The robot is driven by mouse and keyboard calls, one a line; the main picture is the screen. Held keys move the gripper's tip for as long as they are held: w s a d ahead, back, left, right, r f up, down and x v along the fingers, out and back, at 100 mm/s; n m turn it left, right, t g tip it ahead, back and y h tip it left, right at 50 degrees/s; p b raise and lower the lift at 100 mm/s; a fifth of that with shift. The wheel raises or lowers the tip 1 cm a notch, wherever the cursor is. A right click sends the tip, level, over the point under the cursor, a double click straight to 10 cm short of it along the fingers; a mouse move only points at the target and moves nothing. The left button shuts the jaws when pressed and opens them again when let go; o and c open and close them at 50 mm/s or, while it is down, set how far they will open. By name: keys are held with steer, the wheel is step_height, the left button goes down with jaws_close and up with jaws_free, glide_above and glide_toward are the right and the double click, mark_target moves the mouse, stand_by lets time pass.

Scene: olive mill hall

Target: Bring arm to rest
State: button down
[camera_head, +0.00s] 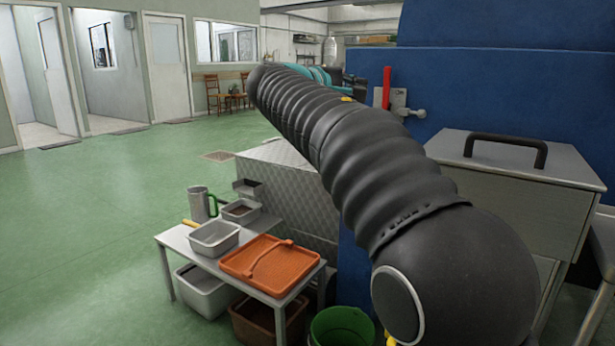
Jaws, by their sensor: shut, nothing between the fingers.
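My arm runs from the lower right to the upper middle of the head view, in a black ribbed sleeve. It is raised and stretched out above the floor and the small table. Its far end is the rounded dark part at the upper middle. My gripper does not show in this view. The arm hides part of the blue machine (490,90) and of the metal housing behind it.
A steel box (510,190) is at right. Green floor (90,220) is clear at left.

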step_height(320, 180, down, 12)
steer(key=w+a+n+g+y, duration=0.1)
steer(key=w+a+y, duration=0.1)
steer(key=a+y, duration=0.15)
steer(key=s+d+f+g+y, duration=0.25)
steer(key=s+f, duration=0.35)
steer(key=f, duration=0.4)
steer(key=s+d+f+m+g+y+p, duration=0.1)
steer(key=s+d+f+m+y, duration=0.1)
steer(key=s, duration=0.9)
steer(key=s+d+f+m+g+y+p, duration=0.1)
steer(key=s+f+m, duration=0.3)
steer(key=s, duration=0.8)
steer(key=s+d+f+m+g+y+p, duration=0.1)
steer(key=s+d+f+m+y, duration=0.1)
steer(key=s+f, duration=0.4)
steer(key=shift+s+d+f+m+y, duration=0.4)
steer(key=shift+s+d+y, duration=0.5)
steer(key=shift+s, duration=1.75)
